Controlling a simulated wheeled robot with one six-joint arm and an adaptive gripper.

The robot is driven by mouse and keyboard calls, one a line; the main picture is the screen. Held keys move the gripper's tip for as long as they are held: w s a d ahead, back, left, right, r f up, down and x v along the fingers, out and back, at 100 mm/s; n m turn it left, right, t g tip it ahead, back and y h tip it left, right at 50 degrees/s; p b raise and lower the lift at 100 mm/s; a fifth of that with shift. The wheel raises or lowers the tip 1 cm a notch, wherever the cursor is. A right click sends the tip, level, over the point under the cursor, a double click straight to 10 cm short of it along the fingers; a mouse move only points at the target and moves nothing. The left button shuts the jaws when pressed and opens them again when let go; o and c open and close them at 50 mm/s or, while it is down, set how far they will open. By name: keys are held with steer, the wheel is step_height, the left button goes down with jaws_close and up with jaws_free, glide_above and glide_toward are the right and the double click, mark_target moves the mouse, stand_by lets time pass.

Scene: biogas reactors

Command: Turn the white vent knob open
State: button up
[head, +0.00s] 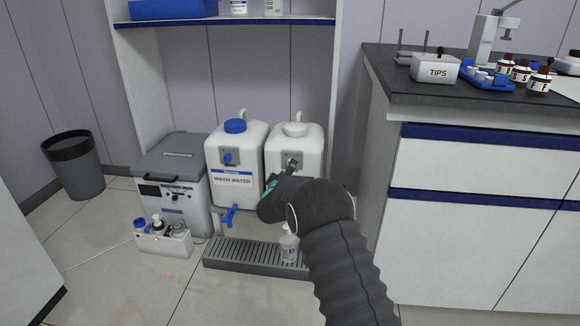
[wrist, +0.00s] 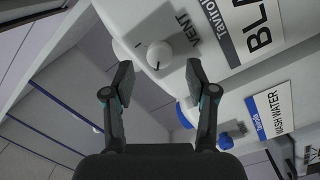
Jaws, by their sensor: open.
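The white vent knob (wrist: 159,55) is a round knob on a grey panel marked VENT, on the front of the right white canister (head: 312,148). A label starting with "BLA" shows beside it in the wrist view. My gripper (wrist: 158,72) is open, with one finger on each side of the knob's line and the knob just beyond the tips. I see no finger touching it. In the head view my gripper (head: 287,170) is in front of the right canister's panel, and my arm hides its lower front.
The wash water canister (head: 225,145), with a blue cap, blue knob and blue tap (head: 228,215), stands close at left. A drip tray (head: 230,254) with a small bottle (head: 289,243) is below. A counter (head: 440,97) stands at right; a shelf (head: 225,21) is above.

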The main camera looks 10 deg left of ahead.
steer(key=shift+w+d, duration=0.15)
steer(key=shift+w, duration=0.8)
steer(key=shift+w+d, duration=0.1)
steer(key=shift+w, duration=0.85)
jaws_close()
steer(key=shift+m, duration=0.3)
steer(key=shift+d+r+m+g+y+b, duration=0.2)
steer(key=shift+m+b, duration=0.45)
steer(key=shift+m, duration=2.1)
steer(key=shift+a+f+m+g+y+b, duration=0.15)
steer(key=shift+m+y+b, duration=0.4)
steer(key=shift+m, duration=2.15)
steer(key=shift+d+r+m+g+y+b, duration=0.1)
steer(key=shift+m+b, duration=0.7)
steer(key=shift+m, duration=1.95)
